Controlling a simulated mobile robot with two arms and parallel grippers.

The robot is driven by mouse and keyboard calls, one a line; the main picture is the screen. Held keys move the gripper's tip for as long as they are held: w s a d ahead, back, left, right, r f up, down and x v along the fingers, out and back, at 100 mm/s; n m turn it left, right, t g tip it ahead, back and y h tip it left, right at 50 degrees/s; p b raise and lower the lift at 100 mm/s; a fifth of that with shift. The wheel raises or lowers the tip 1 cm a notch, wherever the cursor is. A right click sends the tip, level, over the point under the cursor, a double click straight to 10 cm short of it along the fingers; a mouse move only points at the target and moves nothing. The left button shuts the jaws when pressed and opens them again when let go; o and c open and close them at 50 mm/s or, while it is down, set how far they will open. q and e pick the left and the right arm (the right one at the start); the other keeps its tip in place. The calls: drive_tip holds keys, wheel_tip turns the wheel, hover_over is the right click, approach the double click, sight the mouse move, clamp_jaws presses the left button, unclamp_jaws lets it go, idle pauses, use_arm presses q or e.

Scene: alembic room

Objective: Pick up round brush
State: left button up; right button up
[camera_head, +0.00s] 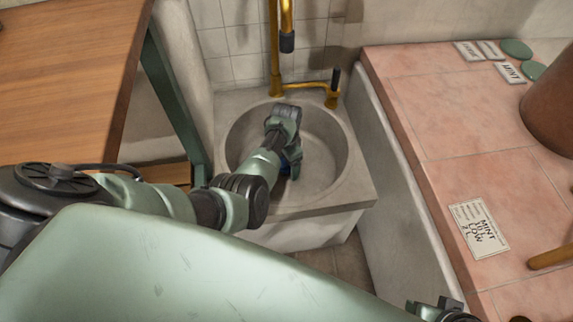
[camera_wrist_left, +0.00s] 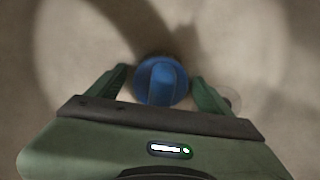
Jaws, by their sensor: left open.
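The round brush, a blue round piece with a raised grip, sits in the stone basin (camera_head: 336,150). In the left wrist view the brush (camera_wrist_left: 162,82) lies between the two green fingers of my left gripper (camera_wrist_left: 160,76). The fingers are open, with a gap on each side of the brush.
A brass tap (camera_head: 276,60) and a brass lever (camera_head: 333,90) stand behind the basin. A wooden table (camera_head: 60,70) is at the left. A pink tiled counter (camera_head: 430,120) at the right carries labels, green discs and a brown pot (camera_head: 552,105). A small drain shows beside the brush.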

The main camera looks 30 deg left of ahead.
use_arm(q)
drive_tip(key=c, duration=1.5)
drive_tip(key=shift+o, duration=0.2)
drive_tip(key=shift+r, duration=0.1)
